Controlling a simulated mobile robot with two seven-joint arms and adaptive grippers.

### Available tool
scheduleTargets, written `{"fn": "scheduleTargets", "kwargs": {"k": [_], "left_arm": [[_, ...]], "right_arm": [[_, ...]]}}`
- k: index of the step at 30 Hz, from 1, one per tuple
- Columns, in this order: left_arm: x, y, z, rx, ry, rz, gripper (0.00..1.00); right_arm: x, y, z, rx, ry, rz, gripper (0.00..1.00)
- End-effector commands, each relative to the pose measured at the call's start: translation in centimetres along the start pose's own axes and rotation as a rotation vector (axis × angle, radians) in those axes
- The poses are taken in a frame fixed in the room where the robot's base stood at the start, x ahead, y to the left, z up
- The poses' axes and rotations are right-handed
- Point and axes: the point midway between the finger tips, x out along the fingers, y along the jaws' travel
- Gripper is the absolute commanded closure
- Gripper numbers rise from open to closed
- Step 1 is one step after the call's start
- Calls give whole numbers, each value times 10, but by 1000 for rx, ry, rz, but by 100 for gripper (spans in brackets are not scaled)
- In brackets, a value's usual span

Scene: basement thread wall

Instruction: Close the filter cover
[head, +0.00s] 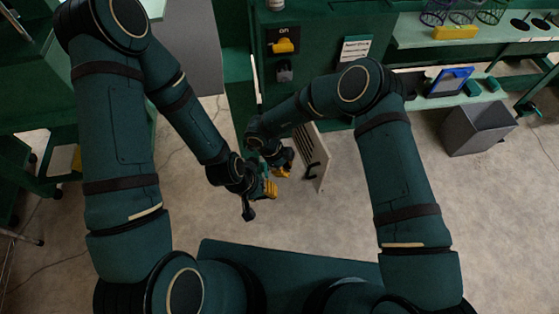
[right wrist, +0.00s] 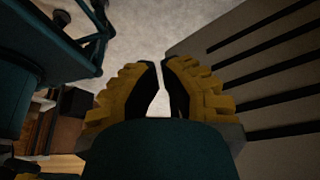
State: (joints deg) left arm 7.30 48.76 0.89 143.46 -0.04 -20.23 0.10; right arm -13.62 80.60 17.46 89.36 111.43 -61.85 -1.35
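The filter cover (head: 310,158) is a pale slotted panel with a black handle (head: 312,171). It stands swung out from the green cabinet, at an angle, in the middle of the head view. In the right wrist view the slotted face of the cover (right wrist: 275,75) fills the right side. My right gripper (head: 287,170) is beside the cover, on its left. Its yellow fingers (right wrist: 162,64) are nearly together, with a thin gap and nothing between them. My left gripper (head: 271,189) is just left of and below the right one; its finger opening is too small to make out.
The green cabinet (head: 330,28) has a yellow switch (head: 284,46) and a sign. A grey bin (head: 478,128) stands on the floor at right, below shelves with a blue-framed item (head: 450,80). The concrete floor (head: 340,215) in front of the cover is clear.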

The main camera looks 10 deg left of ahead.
Motion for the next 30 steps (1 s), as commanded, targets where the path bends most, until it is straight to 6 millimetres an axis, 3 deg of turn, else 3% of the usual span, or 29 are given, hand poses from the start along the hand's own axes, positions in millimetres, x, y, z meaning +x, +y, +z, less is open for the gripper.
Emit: {"fn": "scheduleTargets", "kwargs": {"k": [1, 9, 25, 30], "left_arm": [[4, -2, 0, 0, 1, 0, 59], [6, -2, -1, 1, 4, 0, 59], [6, -2, -1, 0, 4, 0, 59], [1, 0, -1, 0, 2, 0, 59]], "right_arm": [[12, 1, 0, -1, 2, 2, 100], [20, 0, -32, 0, 0, 0, 100], [22, 0, -40, 0, 0, -1, 100], [26, -2, -54, -2, 0, -2, 100]]}}
